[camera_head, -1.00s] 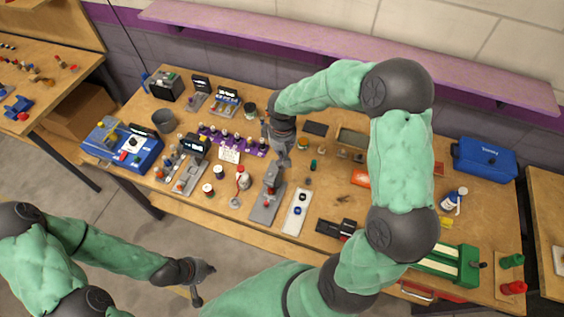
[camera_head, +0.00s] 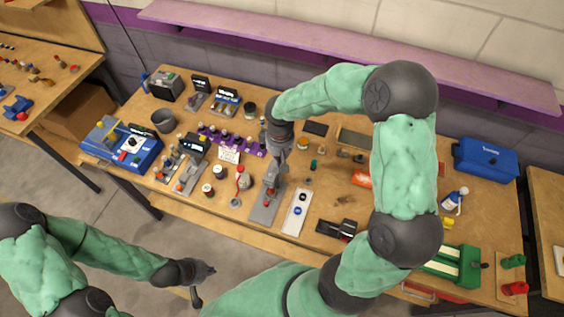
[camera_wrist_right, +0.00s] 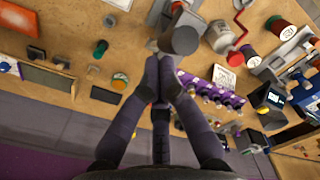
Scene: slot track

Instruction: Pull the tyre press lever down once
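The tyre press (camera_head: 265,207) is a grey device on a flat grey base near the front middle of the bench, with a small red part on it. Its upper part and lever are partly hidden by my right gripper (camera_head: 275,168). In the right wrist view, my right gripper (camera_wrist_right: 160,64) has its fingers together, with tips right by a dark grey cylindrical end (camera_wrist_right: 182,40) of the press. Whether they touch it I cannot tell. My left gripper (camera_head: 206,285) hangs off the bench's front edge, fingers apart and empty.
A white strip with round pieces (camera_head: 297,211) lies just right of the press. A purple rack (camera_head: 235,142) is behind.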

